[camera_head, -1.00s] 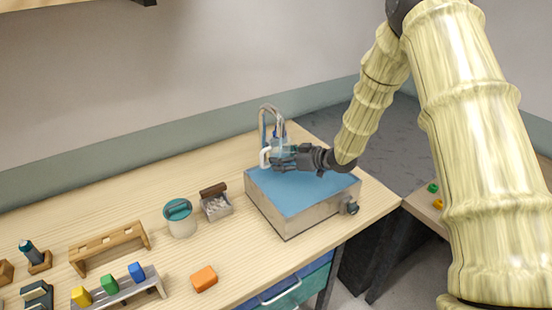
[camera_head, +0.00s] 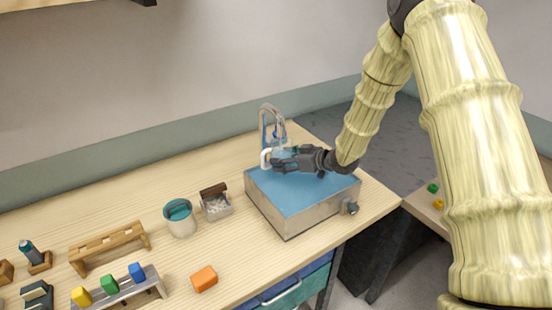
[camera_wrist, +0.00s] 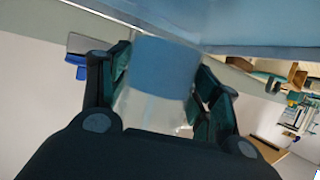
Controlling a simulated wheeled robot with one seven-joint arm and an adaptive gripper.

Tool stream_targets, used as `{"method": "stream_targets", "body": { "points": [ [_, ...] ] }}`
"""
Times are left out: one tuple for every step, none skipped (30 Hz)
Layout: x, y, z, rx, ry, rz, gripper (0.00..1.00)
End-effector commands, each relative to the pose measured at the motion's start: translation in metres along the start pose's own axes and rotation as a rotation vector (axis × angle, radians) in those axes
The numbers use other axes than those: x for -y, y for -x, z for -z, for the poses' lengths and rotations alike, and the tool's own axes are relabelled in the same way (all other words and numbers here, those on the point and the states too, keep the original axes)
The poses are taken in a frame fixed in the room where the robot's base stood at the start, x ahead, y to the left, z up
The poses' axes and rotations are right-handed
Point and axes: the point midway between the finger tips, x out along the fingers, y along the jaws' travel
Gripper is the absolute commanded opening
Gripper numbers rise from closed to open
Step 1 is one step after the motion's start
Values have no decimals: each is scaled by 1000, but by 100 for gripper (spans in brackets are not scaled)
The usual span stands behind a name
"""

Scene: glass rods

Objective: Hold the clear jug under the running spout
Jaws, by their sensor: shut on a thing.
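The clear jug (camera_wrist: 155,110) is between the two fingers of my gripper in the wrist view, and my gripper (camera_wrist: 160,95) is shut on it. In the head view my gripper (camera_head: 282,159) reaches in from the right, above the blue top of the basin unit (camera_head: 295,190). A white handle (camera_head: 266,158) shows at the jug's left side; most of the jug is hidden by the fingers. The curved metal spout (camera_head: 271,108) stands behind, with its end just above the jug. Whether water enters the jug is too small to tell.
A lidded jar (camera_head: 180,220) and a small tray (camera_head: 216,205) stand left of the unit. A wooden rack (camera_head: 108,247), a rack with coloured blocks (camera_head: 115,287) and an orange block (camera_head: 204,279) lie further left and in front. A knob (camera_head: 350,207) sticks out at the unit's right front.

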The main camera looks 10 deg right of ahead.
Motion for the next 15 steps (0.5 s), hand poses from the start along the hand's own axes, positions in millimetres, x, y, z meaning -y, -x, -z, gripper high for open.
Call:
{"method": "stream_targets", "body": {
  "points": [
    [1,4,0,-1,-1,-1,32],
    [2,7,-1,-1,-1,-1,32],
    [4,10,-3,0,-2,0,32],
    [5,12,-4,0,-3,0,32],
    [6,14,-5,0,-2,0,32],
    [8,18,-6,0,-1,-1,32],
    [9,20,-7,0,-2,-1,32],
    [10,22,-8,0,-2,-1,32],
    [11,26,-10,0,-3,-1,32],
    [12,28,-11,0,-3,-1,32],
    [13,30,-11,0,-3,-1,32],
    [14,33,-13,0,-2,-1,32],
    [15,36,-14,0,-2,-1,32],
    [16,38,-15,0,-2,-1,32],
    [18,41,-16,0,-2,-1,32]
  ]
}}
